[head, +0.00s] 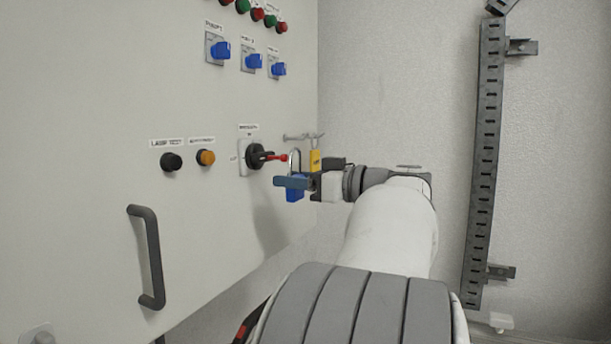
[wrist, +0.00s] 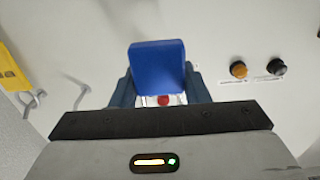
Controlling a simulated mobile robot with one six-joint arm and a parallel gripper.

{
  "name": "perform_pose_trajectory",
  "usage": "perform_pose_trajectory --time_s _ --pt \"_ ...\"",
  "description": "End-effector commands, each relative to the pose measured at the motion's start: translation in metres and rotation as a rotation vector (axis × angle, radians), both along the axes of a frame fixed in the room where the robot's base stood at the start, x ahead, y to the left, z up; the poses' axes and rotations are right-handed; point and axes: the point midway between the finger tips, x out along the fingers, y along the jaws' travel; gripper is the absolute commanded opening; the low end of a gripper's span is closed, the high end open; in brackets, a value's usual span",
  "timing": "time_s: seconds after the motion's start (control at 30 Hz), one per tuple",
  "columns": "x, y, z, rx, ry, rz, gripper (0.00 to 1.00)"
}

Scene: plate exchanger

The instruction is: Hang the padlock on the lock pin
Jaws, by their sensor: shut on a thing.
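The padlock has a blue body (head: 294,194) and a pale shackle (head: 294,158) pointing up. My gripper (head: 292,182) is shut on its body; the blue body also shows between the fingers in the wrist view (wrist: 157,68). On the panel is a black rotary switch (head: 255,156) with a red lever or pin (head: 279,157) sticking out to the right. The red tip and shackle lie close together in the head view; I cannot tell whether the shackle is around it or beside it. In the wrist view the shackle is hidden, and a small red spot (wrist: 163,100) shows below the body.
A yellow tag (head: 315,160) hangs from a hook (head: 318,138) just right of the padlock. An orange button (head: 205,158) and a black button (head: 171,162) are to the left. A dark door handle (head: 149,257) stands out lower left. A slotted rail (head: 484,160) runs along the right wall.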

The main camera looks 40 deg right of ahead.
Motion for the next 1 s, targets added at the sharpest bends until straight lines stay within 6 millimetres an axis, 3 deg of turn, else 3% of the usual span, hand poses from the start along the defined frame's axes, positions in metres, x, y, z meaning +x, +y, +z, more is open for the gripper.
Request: perform_pose_trajectory --time_s 0.47,1.0 --pt "0.026 0.011 0.0 0.002 0.001 0.0 0.17" --pt "0.037 0.015 -0.01 0.0 0.0 -0.002 0.17"
